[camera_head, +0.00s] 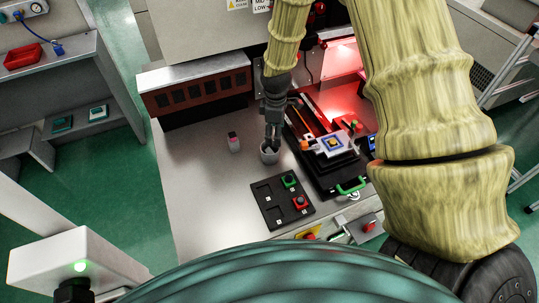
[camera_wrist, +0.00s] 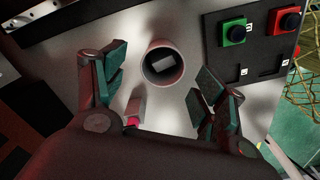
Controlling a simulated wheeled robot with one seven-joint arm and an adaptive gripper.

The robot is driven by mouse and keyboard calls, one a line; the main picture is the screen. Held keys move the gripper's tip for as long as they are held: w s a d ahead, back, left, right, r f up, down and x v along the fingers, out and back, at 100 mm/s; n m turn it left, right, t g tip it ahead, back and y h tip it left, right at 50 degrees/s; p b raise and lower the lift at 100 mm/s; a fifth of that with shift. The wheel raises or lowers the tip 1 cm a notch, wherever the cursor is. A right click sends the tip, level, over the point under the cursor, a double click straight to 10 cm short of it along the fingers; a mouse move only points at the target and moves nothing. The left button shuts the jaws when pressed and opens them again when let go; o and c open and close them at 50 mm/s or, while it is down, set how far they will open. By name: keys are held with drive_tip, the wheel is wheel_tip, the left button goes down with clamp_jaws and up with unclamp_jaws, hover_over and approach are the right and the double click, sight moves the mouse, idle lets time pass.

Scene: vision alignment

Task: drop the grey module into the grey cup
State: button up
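The grey cup (camera_wrist: 148,75) stands upright on the table, seen from above in the wrist view. A small light grey block, which looks like the grey module (camera_wrist: 163,62), lies inside it against the dark interior. The cup (camera_head: 269,156) also shows in the head view, directly below my gripper (camera_head: 271,137). In the wrist view my gripper (camera_wrist: 158,75) is open, its fingers apart on the left and right of the cup with nothing between the pads. The module is hidden in the head view.
A black tray (camera_head: 272,210) with green and red button modules lies in front. A dark fixture (camera_head: 316,175) with a lit machine behind is to the right. The table's left part is clear.

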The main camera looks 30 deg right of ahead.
wheel_tip(320, 180, up, 12)
idle(0.9)
idle(0.4)
